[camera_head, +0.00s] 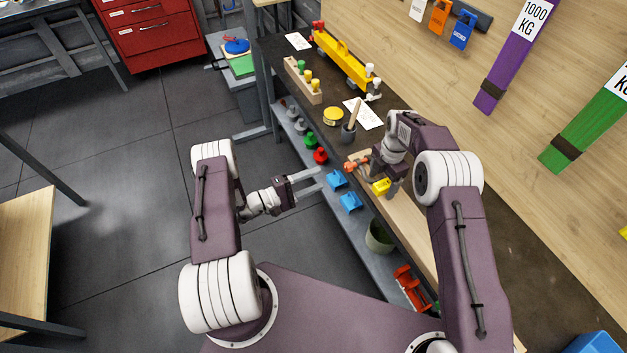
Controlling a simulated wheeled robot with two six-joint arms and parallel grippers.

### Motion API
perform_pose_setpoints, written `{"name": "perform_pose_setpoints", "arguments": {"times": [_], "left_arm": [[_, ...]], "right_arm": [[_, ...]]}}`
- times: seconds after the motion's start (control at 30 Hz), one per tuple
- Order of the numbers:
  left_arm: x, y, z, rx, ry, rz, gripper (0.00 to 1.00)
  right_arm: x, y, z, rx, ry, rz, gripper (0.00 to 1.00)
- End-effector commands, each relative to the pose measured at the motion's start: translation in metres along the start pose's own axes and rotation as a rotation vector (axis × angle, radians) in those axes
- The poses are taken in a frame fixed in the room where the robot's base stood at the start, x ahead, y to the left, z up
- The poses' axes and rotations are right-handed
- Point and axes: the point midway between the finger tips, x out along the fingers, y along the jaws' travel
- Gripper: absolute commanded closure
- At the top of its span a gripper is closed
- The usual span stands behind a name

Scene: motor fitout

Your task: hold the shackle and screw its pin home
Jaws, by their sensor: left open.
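A small orange-and-grey piece (352,165), which looks like the shackle with its pin, is at the front edge of the bench beside my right gripper. It is too small to tell how far the pin is in. My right gripper (386,180) points down over the bench, close to that piece and to a small yellow block (381,187). Its fingers are partly hidden, so I cannot tell if it grips anything. My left gripper (312,181) is open and empty, in front of the bench edge and left of the orange piece, pointing right.
The dark bench (292,58) holds a wooden block with coloured pegs (301,81), a yellow beam (342,60), a yellow tin (333,116) and a grey cup (348,132).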

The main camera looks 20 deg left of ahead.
Motion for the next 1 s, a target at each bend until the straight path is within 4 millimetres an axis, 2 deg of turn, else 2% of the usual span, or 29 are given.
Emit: {"name": "perform_pose_setpoints", "arguments": {"times": [0.17,0.27,0.5,0.6,0.77,1.0], "left_arm": [[0.0,0.0,0.0,0.0,0.0,0.0,0.48],[0.0,0.0,0.0,0.0,0.0,0.0,0.48],[0.0,0.0,0.0,0.0,0.0,0.0,0.48],[0.0,0.0,0.0,0.0,0.0,0.0,0.48],[0.0,0.0,0.0,0.0,0.0,0.0,0.48],[0.0,0.0,0.0,0.0,0.0,0.0,0.48]], "right_arm": [[-0.007,0.0,0.0,0.0,0.0,0.001,0.23],[-0.028,0.001,0.0,0.0,-0.001,0.003,0.23],[-0.088,0.001,0.001,0.0,-0.002,0.004,0.23],[-0.106,0.001,0.001,0.0,-0.001,0.003,0.23],[-0.119,0.0,0.0,0.0,0.0,0.001,0.23],[-0.12,0.0,0.0,0.0,0.0,-0.001,0.23]]}}
